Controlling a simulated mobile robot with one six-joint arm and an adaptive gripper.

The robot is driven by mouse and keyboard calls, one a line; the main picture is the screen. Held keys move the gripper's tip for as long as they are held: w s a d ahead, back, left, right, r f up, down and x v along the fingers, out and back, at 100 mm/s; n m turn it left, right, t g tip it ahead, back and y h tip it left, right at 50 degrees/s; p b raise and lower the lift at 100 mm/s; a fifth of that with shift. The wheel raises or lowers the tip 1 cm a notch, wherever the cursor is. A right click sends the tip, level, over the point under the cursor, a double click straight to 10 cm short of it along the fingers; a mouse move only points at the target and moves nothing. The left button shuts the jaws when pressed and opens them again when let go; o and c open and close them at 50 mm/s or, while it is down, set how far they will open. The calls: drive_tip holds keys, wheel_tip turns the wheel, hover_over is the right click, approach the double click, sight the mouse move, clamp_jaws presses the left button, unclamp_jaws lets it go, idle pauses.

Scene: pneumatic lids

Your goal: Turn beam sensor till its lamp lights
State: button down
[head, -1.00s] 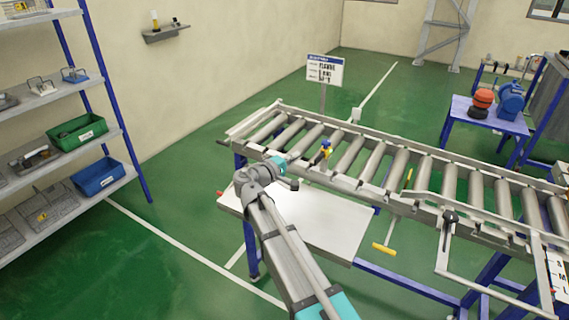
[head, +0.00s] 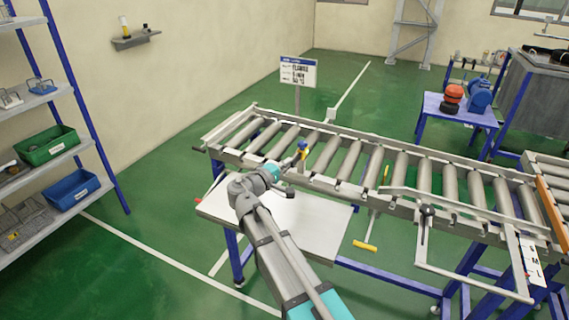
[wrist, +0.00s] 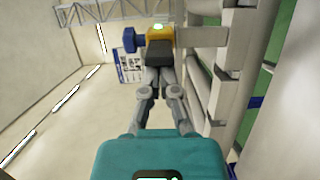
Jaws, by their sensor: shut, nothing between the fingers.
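The beam sensor (head: 302,149) is a small yellow body with a blue part, mounted at the near side rail of the roller conveyor in the head view. In the wrist view the sensor (wrist: 160,38) is at top centre, with a blue knob (wrist: 130,39) on its left and a dark front face. In the head view the fingertips are too small to make out.
The roller conveyor (head: 397,176) runs across the view; its rails pass close on the right of my gripper. A white shelf plate (head: 315,222) lies below my arm. A sign (head: 298,72) stands behind the conveyor. A yellow-handled bar (head: 365,245) hangs in front.

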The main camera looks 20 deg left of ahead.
drive_tip(key=shift+d, duration=0.1)
idle(0.4)
drive_tip(key=w+a+v, duration=0.1)
drive_tip(key=a+v, duration=0.1)
drive_tip(key=v, duration=0.9)
drive_tip(key=shift+a, duration=0.3)
drive_tip(key=shift+s, duration=0.15)
